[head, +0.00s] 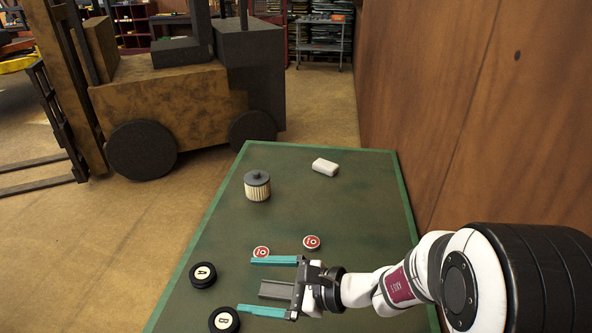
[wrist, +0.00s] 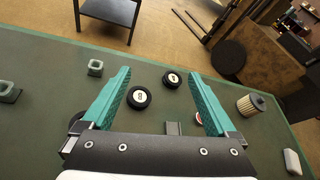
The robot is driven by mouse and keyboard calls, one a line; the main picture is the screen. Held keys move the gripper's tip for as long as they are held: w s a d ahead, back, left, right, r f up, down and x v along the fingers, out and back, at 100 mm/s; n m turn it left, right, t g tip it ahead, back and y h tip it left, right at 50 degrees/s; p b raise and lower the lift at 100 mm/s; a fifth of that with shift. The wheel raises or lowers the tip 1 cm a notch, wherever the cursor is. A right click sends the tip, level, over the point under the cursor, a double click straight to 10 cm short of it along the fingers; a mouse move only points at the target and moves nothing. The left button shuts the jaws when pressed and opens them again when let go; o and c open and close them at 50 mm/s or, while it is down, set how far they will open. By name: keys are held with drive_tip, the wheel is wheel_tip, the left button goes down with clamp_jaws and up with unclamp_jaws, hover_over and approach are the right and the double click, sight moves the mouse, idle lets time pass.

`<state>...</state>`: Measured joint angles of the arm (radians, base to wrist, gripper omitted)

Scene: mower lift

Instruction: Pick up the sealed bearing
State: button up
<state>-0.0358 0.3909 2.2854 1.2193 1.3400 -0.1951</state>
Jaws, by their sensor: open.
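Two black discs with white faces, lettered A (head: 203,275) and B (head: 224,320), lie at the left; both show in the wrist view, A (wrist: 171,79) and B (wrist: 139,97). Two red-faced discs lie further back, one (head: 262,252) by the far finger and one (head: 311,242) to its right. My gripper (head: 246,284) is open above the table, teal fingers apart, nothing held. A grey channel-shaped piece (head: 277,290) shows between the fingers.
The green table (head: 330,205) also bears a ribbed filter (head: 257,186) and a white block (head: 325,167). The wrist view shows two grey square pieces (wrist: 95,67) (wrist: 9,92). A forklift (head: 170,90) stands beyond; a wooden wall (head: 450,100) rises at right.

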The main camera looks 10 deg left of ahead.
drive_tip(key=w+f+m+t, duration=0.3)
drive_tip(key=w+f+m, duration=0.2)
drive_tip(key=w+f, duration=0.15)
drive_tip(key=m+t+h, duration=0.4)
drive_tip(key=m, duration=0.1)
approach(263, 254)
drive_tip(key=shift+m, duration=0.3)
drive_tip(key=x, duration=0.8)
drive_tip(key=shift+f, duration=0.1)
clamp_jaws()
